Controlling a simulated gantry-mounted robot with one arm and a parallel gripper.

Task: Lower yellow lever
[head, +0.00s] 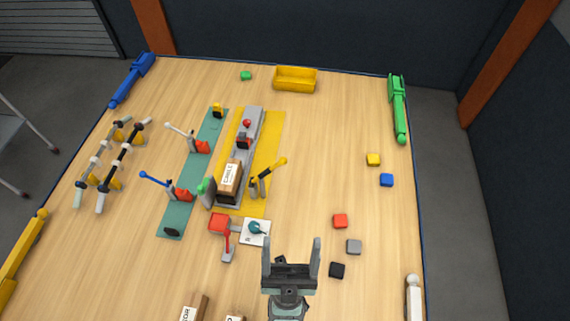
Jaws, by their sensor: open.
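The yellow lever (272,170) stands at the right side of the grey slat conveyor (252,122). Its yellow-tipped arm tilts up and to the right from a dark base on the yellow mat (271,128). My gripper (290,245) is at the bottom centre of the picture, below and a little right of the lever. Its two fingers are spread apart with nothing between them. The gripper is clear of the lever.
A labelled brown box (229,176) sits on the conveyor's near end. Left of it are a blue lever (157,179) and a white lever (181,132) on a green strip. A red device (219,223) stands nearby. Coloured cubes, including a red one (340,221), lie right.

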